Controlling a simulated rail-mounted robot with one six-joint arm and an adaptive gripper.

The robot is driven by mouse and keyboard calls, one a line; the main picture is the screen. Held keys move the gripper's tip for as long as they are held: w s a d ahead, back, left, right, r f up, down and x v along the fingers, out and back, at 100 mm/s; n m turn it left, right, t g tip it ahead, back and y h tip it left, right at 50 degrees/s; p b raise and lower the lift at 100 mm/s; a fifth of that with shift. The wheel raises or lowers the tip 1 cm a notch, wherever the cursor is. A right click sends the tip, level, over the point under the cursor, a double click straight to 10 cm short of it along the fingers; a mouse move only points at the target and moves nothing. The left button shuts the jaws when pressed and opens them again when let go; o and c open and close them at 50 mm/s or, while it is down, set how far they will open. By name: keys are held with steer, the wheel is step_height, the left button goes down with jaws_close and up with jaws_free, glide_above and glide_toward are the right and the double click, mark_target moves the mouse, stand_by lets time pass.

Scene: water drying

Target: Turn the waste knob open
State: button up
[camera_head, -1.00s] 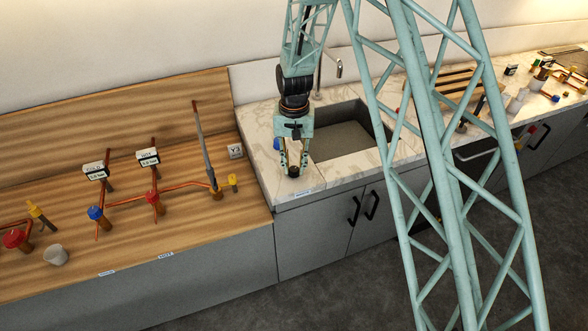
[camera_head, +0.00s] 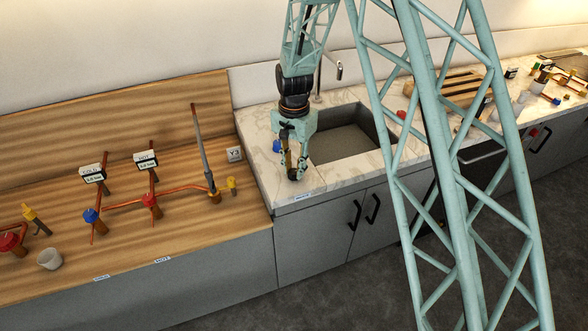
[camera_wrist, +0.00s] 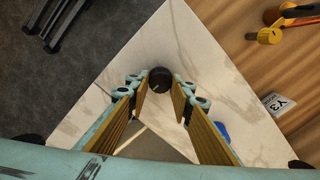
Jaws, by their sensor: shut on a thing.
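The waste knob is a small black round knob (camera_head: 293,176) on the marble counter, near its front left corner beside the sink. In the wrist view the knob (camera_wrist: 160,79) shows its dark top with a light mark, between the fingertips. My gripper (camera_head: 296,165) points straight down at it, its fingers seen nearly edge-on. In the wrist view my gripper (camera_wrist: 161,94) is shut on the knob, one finger on each side. The knob's sides are partly hidden by the fingers.
The sink basin (camera_head: 343,143) lies right of my gripper. A blue object (camera_head: 277,146) stands just behind it. The wooden bench (camera_head: 130,232) on the left carries copper pipes, red and blue knobs, a Y3 sign (camera_head: 234,154) and a cup (camera_head: 50,259).

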mark_target(294, 171)
steer(key=o, duration=0.9)
steer(key=shift+r, duration=0.2)
step_height(294, 171, up, 12)
steer(key=shift+f, duration=0.2)
stand_by(0.4)
stand_by(0.5)
